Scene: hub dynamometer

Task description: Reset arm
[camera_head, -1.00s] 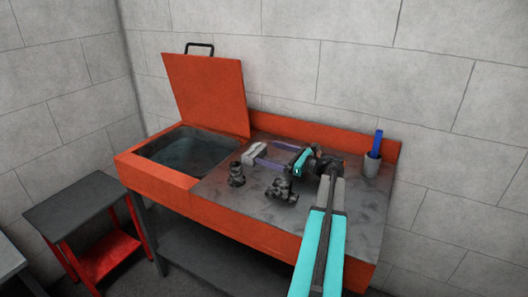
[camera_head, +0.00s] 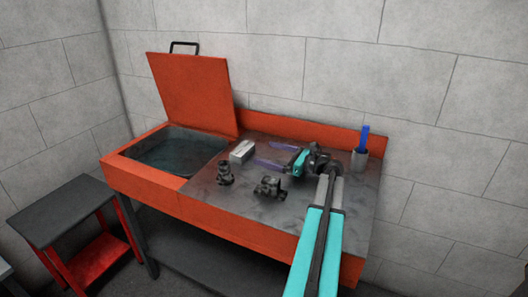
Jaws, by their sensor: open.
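My gripper (camera_head: 266,154) is over the grey worktop (camera_head: 218,198) of the orange washing bench. Its two purple fingers are spread apart and point left, with nothing visible between them. A pale grey block (camera_head: 242,151) lies on the worktop just left of the fingertips, apart from them. My teal and grey arm comes in from the bottom right and hides part of the worktop.
Two dark metal parts, one upright (camera_head: 225,173) and one lying (camera_head: 270,187), are on the worktop. A grey cup (camera_head: 359,160) holds a blue item (camera_head: 364,136) at the right. The basin (camera_head: 176,152) is open, its lid (camera_head: 193,95) raised. A cart (camera_head: 62,212) stands left.

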